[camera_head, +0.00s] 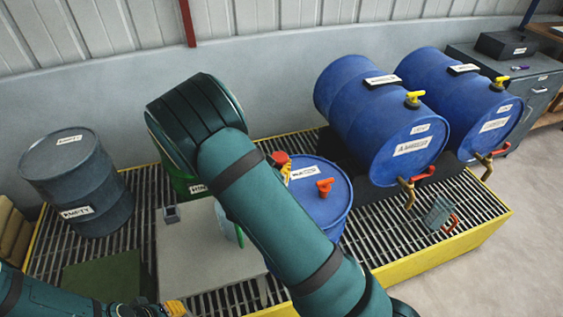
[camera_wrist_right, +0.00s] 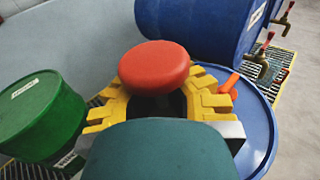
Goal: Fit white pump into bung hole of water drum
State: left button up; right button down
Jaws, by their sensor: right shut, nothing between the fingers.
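The blue upright drum (camera_head: 335,213) stands on the grating behind my right forearm, with a white label and an orange fitting (camera_head: 325,186) on its lid. It also shows in the right wrist view (camera_wrist_right: 262,122). My right gripper (camera_head: 286,172) is over the drum's left side, mostly hidden by my arm; its yellow fingers (camera_wrist_right: 165,106) are shut with nothing between them. A red round knob (camera_wrist_right: 154,67) overlaps the fingers; I cannot tell whether they touch. No white pump or open bung hole can be made out. My left gripper (camera_head: 160,309) is partly cut off at the bottom edge.
A green drum (camera_wrist_right: 40,115) is close to my right gripper. A dark drum (camera_head: 68,185) stands far left. Two blue drums (camera_head: 365,120) lie at right with protruding taps.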

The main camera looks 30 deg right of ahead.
jog(key=shift+f+b, duration=0.5)
jog(key=shift+f, duration=0.2)
jog(key=c, duration=1.1)
grip_release()
jog(key=shift+o, duration=0.2)
jog(key=shift+a, duration=0.1)
jog(key=v, duration=0.7)
jog(key=shift+s+a, duration=0.25)
jog(key=shift+a, duration=0.1)
jog(key=shift+r, duration=0.1)
